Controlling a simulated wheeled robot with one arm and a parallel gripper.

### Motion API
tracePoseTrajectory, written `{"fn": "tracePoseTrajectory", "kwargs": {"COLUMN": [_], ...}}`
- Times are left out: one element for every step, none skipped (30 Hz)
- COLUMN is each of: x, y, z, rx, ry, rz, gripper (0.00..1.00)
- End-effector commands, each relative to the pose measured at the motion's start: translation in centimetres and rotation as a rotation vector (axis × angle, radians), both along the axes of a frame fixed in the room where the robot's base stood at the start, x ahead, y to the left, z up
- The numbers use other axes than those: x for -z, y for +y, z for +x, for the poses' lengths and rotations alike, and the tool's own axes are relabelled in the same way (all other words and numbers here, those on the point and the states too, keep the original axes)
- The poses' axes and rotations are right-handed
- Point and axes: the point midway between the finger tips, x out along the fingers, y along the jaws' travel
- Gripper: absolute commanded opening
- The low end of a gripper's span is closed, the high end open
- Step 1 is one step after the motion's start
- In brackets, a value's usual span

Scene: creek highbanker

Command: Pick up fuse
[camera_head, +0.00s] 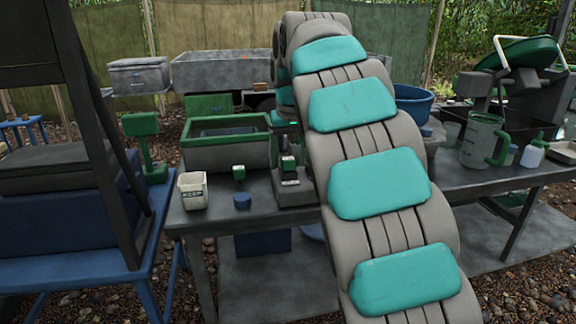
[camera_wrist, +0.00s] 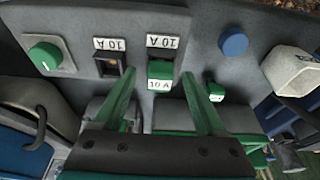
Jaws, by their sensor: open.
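In the wrist view, a green fuse (camera_wrist: 160,69) with a white "10 A" label sits in a grey panel (camera_wrist: 199,22), below a matching "10 A" plate. Beside it on the left is a second "10 A" position (camera_wrist: 109,66), a dark socket with an orange-yellow spot inside. My gripper (camera_wrist: 160,76) is open, its two green fingers reaching toward the panel on either side of the fuse. Contact with the fuse cannot be told.
A green knob (camera_wrist: 45,56) is left of the sockets. A blue disc (camera_wrist: 234,42), a small green part (camera_wrist: 215,91) and a white cup (camera_wrist: 291,69) lie to the right. The head view shows a green-rimmed tub (camera_head: 227,134) and a clear jug (camera_head: 480,140) on the bench.

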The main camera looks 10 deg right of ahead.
Motion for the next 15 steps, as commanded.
{"fn": "tracePoseTrajectory", "kwargs": {"x": [0.24, 0.30, 0.31, 0.30, 0.29, 0.29, 0.28, 0.28, 0.28, 0.28, 0.27, 0.28, 0.28, 0.28, 0.28], "y": [-0.03, -0.03, -0.03, -0.02, -0.02, -0.02, -0.02, -0.02, -0.02, -0.02, -0.01, -0.02, -0.02, -0.01, -0.01], "z": [-0.01, 0.01, 0.03, 0.03, 0.04, 0.04, 0.05, 0.05, 0.05, 0.05, 0.05, 0.06, 0.06, 0.06, 0.06], "rx": [0.001, 0.001, 0.001, 0.000, 0.000, 0.000, 0.000, 0.000, 0.000, 0.000, 0.000, 0.000, 0.000, 0.000, 0.000], "ry": [0.002, 0.002, 0.002, 0.002, 0.002, 0.001, 0.001, 0.001, 0.001, 0.001, 0.001, 0.001, 0.001, 0.001, 0.001], "rz": [0.000, 0.000, 0.000, 0.000, 0.000, 0.000, 0.000, 0.000, 0.000, 0.000, 0.000, 0.000, 0.000, 0.000, 0.000], "gripper": [0.74, 0.74, 0.74, 0.74, 0.74, 0.74, 0.74, 0.70, 0.66, 0.62, 0.59, 0.55, 0.51, 0.48, 0.43]}}
